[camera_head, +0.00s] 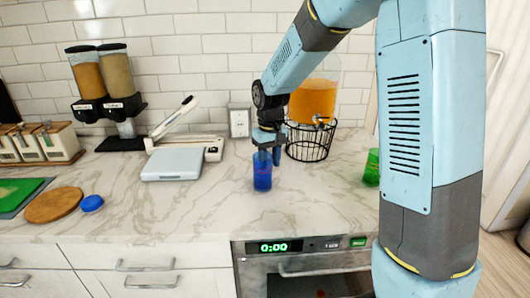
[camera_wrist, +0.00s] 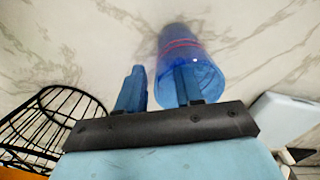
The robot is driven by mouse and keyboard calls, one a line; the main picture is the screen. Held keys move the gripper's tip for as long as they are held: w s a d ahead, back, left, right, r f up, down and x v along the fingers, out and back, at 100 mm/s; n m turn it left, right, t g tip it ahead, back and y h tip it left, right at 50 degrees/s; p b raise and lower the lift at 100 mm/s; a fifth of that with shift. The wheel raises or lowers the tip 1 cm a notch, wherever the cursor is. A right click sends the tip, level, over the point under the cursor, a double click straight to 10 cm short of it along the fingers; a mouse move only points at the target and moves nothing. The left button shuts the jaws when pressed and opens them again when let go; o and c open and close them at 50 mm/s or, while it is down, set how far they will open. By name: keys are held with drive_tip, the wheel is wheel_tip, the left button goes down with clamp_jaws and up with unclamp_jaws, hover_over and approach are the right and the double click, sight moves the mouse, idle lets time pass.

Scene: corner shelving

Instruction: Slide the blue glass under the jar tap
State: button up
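The blue glass (camera_head: 262,178) stands upright on the marble counter, left of the black wire stand (camera_head: 310,145). The jar of orange drink (camera_head: 313,100) rests on that stand, with its tap (camera_head: 322,120) at the front. My gripper (camera_head: 268,155) points down at the glass. In the wrist view, my gripper (camera_wrist: 158,85) has its fingers apart. The right finger overlaps the mouth of the blue glass (camera_wrist: 190,45); the left finger is outside it, on the stand's side. I cannot tell whether either finger touches the glass wall.
A green glass (camera_head: 372,167) stands to the right, partly hidden by my arm. A white scale (camera_head: 172,164) lies to the left. The counter before the stand is clear.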

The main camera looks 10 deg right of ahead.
drive_tip(key=shift+f, duration=0.2)
drive_tip(key=shift+c, duration=0.4)
clamp_jaws()
